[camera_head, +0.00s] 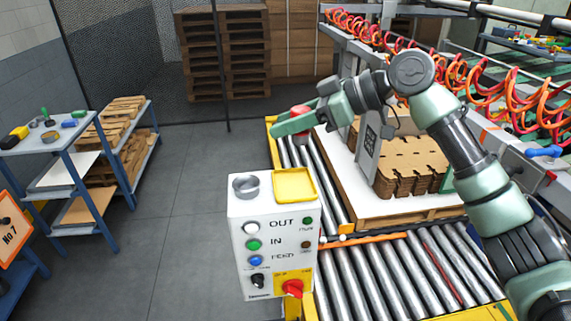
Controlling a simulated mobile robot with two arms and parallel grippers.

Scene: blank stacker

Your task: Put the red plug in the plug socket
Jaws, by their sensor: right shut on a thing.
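My right gripper (283,127) reaches in from the right, over the left end of the roller conveyor and beyond the control box. Its green fingers are shut on the red plug (300,110), of which only a small part shows behind the fingers. The plug is up in the air, apart from the control box. A round grey, cup-like part (246,187) sits on the left of the control box's top; it may be the plug socket, but I cannot tell for sure. My left gripper is not in view.
The white control box (240,232) has buttons, a yellow square tray (295,184) on top and a red knob (293,287) low in front. Rollers (375,275) and stacked cardboard (412,165) lie right. A blue workbench (70,148) stands left. Floor between is clear.

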